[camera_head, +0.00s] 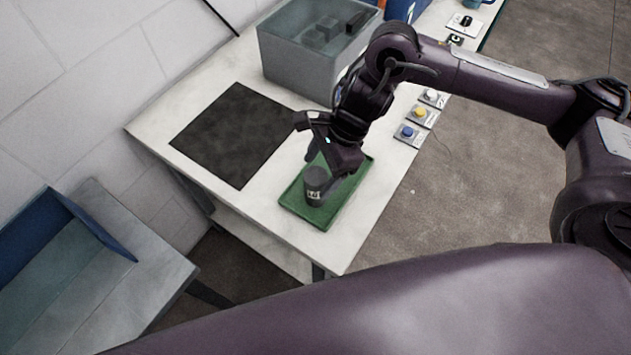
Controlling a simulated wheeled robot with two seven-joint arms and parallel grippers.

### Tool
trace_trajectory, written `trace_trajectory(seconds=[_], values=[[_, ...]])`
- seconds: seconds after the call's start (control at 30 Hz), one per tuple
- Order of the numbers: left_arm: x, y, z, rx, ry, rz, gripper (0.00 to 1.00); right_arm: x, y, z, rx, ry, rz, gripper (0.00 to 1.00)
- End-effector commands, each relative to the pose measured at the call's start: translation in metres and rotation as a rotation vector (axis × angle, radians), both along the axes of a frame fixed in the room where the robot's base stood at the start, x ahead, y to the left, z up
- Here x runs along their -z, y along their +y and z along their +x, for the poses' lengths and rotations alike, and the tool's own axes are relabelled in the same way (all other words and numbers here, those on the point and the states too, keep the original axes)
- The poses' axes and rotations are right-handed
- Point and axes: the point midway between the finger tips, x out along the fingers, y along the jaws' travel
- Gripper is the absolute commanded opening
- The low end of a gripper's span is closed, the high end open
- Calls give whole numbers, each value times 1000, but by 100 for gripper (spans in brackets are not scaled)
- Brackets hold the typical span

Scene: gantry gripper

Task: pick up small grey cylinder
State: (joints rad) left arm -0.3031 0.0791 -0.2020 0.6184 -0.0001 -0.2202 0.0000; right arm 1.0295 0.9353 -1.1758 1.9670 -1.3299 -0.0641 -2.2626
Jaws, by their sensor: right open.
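My right gripper (319,163) is open just above and behind the cylinder. Its fingers point down toward the tray, and one finger seems to lie close to the cylinder's right side. I cannot tell whether it touches. The gripper partly covers the back of the tray. My left gripper is not in view.
A black mat (235,135) lies left of the tray. A grey bin (301,69) with blocks inside stands behind. Button boxes, with yellow (420,113) and blue (407,132) buttons, line the right table edge. A lower grey table (125,262) with a blue-walled box is at left.

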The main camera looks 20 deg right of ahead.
Motion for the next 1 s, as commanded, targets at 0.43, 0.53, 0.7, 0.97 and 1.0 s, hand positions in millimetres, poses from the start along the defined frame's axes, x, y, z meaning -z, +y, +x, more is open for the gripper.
trace_trajectory(seconds=[0.43,0.53,0.7,0.97,1.0], values=[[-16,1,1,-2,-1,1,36,36,17,-3,1,-1,0,71],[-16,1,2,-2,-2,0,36,36,17,-3,1,0,1,71],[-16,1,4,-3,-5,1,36,35,17,-3,1,0,1,48],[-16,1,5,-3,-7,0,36,35,17,-3,1,0,1,14],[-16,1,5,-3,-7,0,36,35,17,-3,1,0,1,9]])
